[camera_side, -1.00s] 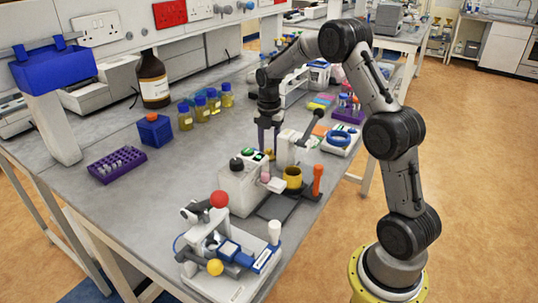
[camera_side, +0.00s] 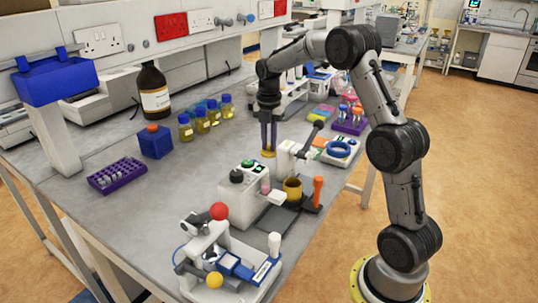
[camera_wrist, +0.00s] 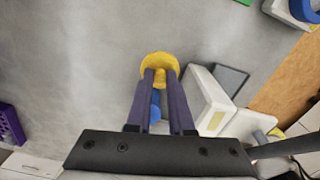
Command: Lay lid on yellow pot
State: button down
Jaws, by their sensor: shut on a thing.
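The yellow lid (camera_side: 268,154) is held at the tips of my gripper (camera_side: 268,147), which points down with its purple fingers shut on it. In the wrist view the round lid (camera_wrist: 158,62) shows just beyond the fingertips (camera_wrist: 160,74). Its height above the bench is hard to tell. The yellow pot (camera_side: 292,188) stands upright and open-topped, to the right and nearer the side camera, beyond the white device.
A white device with a dark knob (camera_side: 240,190) stands between the lid and the near bench edge. An upright orange-handled tool (camera_side: 317,191) is right of the pot. A white block with a black lever (camera_side: 286,160) stands close right of my gripper. Bench left of it is clear.

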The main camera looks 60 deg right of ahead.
aim_at(269, 145)
notch_tip(269, 145, up, 14)
jog(key=s+a, duration=1.1)
jog(key=s, duration=0.3)
notch_tip(269, 145, down, 12)
jog(key=shift+w+d+r, duration=0.15)
jog(key=shift+w+d, duration=0.1)
dwell(0.4)
jog(key=shift+f, duration=0.45)
dwell(1.5)
dwell(0.6)
jog(key=shift+c, duration=1.6)
grip_release()
jog(key=shift+r, duration=0.1)
